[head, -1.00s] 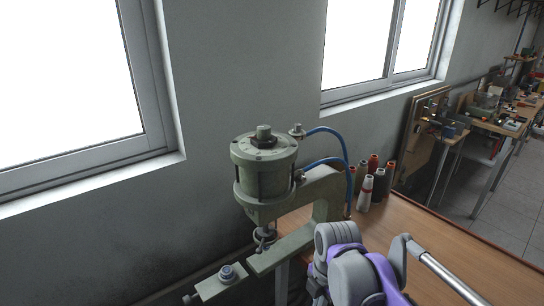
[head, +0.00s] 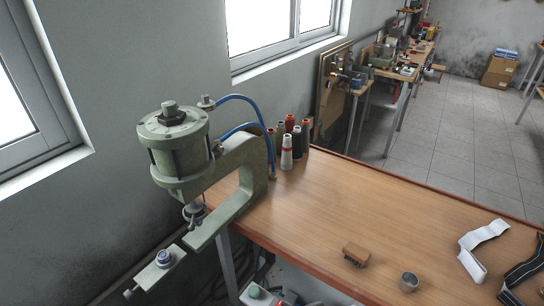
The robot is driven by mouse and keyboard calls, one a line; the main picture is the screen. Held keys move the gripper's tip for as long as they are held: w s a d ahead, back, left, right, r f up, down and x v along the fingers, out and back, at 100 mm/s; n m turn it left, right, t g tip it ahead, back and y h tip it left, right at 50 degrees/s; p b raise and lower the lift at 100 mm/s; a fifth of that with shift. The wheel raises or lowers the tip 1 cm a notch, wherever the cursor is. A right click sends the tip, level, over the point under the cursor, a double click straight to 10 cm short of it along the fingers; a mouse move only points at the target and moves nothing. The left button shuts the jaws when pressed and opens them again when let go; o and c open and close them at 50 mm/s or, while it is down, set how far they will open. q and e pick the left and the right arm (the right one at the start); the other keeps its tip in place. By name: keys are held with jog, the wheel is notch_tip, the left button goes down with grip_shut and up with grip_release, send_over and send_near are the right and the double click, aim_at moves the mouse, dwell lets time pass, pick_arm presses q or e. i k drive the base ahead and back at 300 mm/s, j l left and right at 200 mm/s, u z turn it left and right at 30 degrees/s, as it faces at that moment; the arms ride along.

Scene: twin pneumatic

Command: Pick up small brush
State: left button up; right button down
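A small brush (head: 356,253) with a brown, block-shaped wooden back lies near the front edge of the wooden table (head: 330,213). Its dark underside shows a little at the lower side. Nothing touches it. Neither of my grippers is in view.
A small metal cup (head: 409,282) stands right of the brush. A white strap (head: 480,247) and a dark striped strap (head: 526,268) lie at the right. A green pneumatic press (head: 180,150) with blue hoses stands left; several thread spools (head: 287,152) stand behind. The table's middle is clear.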

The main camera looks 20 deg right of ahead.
aim_at(355, 253)
jog(key=z, duration=1.6)
